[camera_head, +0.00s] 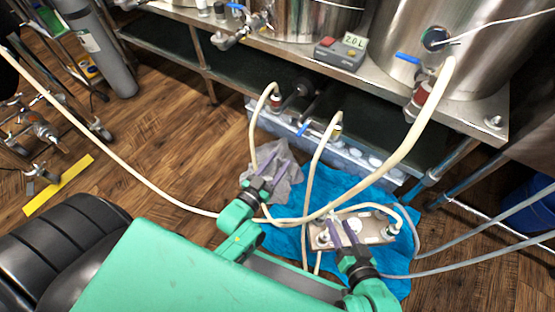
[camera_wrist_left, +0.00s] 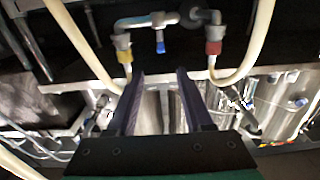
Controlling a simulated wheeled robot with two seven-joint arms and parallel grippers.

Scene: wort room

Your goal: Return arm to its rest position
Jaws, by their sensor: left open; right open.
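My left gripper (camera_head: 268,174) points away from me over a grey cloth (camera_head: 284,182) on the floor side of the steel stand. Its jaws are open. In the left wrist view its two dark fingers (camera_wrist_left: 159,78) stand apart with nothing gripped between them. My right gripper (camera_head: 345,230) is open over the flat metal plate unit (camera_head: 372,226), which has hose fittings and lies on a blue cloth (camera_head: 322,184). Its fingers overlap the unit's near-left part in the picture; I cannot tell whether they touch it.
Pale hoses (camera_head: 424,122) loop from the steel kettle (camera_head: 480,45) and across both grippers' area. The steel stand (camera_head: 455,108) with its lower shelf lies ahead. A pipe with a blue-handled valve (camera_wrist_left: 160,20) shows in the left wrist view. Wood floor is open at left.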

